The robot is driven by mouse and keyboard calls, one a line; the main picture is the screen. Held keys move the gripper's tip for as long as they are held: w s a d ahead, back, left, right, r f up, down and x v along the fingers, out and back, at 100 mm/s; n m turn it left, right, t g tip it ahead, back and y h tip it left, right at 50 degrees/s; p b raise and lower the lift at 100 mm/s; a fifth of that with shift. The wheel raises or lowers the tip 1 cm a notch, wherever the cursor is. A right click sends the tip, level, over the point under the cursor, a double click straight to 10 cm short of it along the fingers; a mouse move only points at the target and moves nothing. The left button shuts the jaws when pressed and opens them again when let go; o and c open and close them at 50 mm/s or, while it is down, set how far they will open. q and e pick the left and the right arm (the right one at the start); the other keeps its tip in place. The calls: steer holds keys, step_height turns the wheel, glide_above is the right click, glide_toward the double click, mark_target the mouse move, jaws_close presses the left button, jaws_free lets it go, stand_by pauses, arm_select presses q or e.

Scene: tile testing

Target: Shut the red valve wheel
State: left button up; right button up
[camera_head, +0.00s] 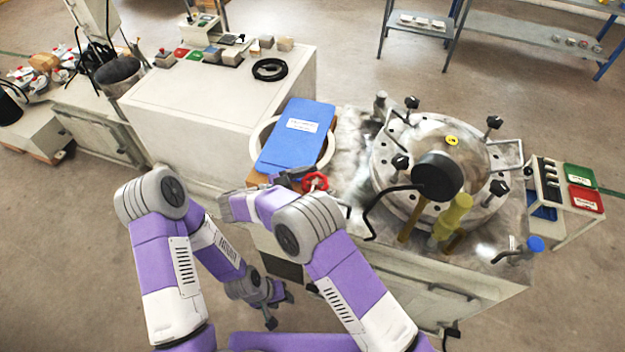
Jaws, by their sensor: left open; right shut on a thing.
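The red valve wheel (316,181) is at the front left edge of the metal-topped bench, just below the blue board. My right gripper (298,178) is at the wheel's left side, shut on it; my arm and the gripper hide part of the wheel and the fingertips' exact contact. My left gripper (275,300) is open and empty, low in front of the bench and well below the wheel.
A blue board (297,138) lies across a white round rim beside the wheel. A round metal vessel (385,168) with black knobs stands to the right, with a black-headed mallet (437,176) and a yellow-handled tool (455,214). A blue valve wheel (536,244) is at the bench's right end.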

steer(key=shift+m+g, duration=0.5)
steer(key=shift+g, duration=0.3)
steer(key=o, duration=0.9)
steer(key=shift+d, duration=0.1)
steer(key=shift+o, duration=0.2)
